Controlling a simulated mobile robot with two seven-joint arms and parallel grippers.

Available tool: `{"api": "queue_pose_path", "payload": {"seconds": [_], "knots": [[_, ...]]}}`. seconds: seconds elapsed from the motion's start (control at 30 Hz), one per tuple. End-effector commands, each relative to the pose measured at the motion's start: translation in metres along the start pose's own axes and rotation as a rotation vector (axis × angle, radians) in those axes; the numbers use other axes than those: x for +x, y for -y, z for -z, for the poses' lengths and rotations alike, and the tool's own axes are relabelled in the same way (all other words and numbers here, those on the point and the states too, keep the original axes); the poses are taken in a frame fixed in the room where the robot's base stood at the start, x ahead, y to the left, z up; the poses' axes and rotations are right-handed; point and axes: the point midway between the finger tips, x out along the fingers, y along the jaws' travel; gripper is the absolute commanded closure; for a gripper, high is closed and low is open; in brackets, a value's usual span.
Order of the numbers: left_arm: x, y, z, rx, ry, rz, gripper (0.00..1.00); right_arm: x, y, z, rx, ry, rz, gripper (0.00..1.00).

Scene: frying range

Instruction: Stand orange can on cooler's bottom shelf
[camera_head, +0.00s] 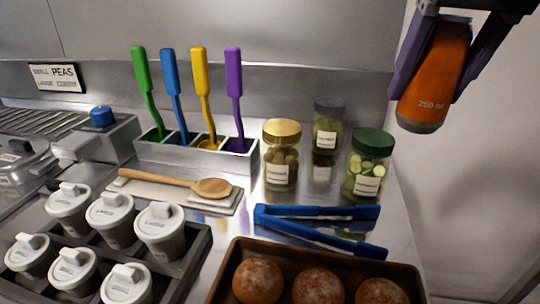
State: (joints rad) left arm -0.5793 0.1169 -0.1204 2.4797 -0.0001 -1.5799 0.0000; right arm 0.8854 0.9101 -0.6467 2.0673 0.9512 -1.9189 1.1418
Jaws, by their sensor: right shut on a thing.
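The orange can (437,80) hangs at the upper right, marked "250 ml", with a dark grey end pointing down. It is slightly tilted. My right gripper (431,85) is shut on it, with one dark purple finger on each side. It holds the can in the air, in front of the pale wall and beyond the counter's right edge. The cooler and its bottom shelf are not in view. My left gripper is not in view.
The steel counter holds jars (281,155), blue tongs (315,226), a tray of round buns (240,250), a ladle holder (180,156), a wooden spoon (170,183) and a rack of lidded cups (190,262). Right of the counter is open space before the wall.

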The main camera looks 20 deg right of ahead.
Motion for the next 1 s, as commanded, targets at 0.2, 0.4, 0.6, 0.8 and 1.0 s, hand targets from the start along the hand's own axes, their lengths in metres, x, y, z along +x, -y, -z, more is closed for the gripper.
{"api": "queue_pose_path", "payload": {"seconds": [0.2,0.4,0.6,0.8,1.0], "knots": [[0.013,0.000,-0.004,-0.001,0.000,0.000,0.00,0.057,-0.001,-0.025,-0.003,0.006,-0.004,1.00],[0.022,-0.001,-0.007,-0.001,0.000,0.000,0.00,0.108,-0.001,-0.046,-0.002,0.004,-0.003,1.00],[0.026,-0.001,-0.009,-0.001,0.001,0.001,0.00,0.135,0.000,-0.056,-0.002,0.000,0.000,1.00],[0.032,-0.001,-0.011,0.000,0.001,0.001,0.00,0.158,0.000,-0.066,-0.002,0.002,-0.001,1.00],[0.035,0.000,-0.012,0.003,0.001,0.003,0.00,0.177,0.000,-0.073,-0.002,-0.001,0.000,1.00]]}}
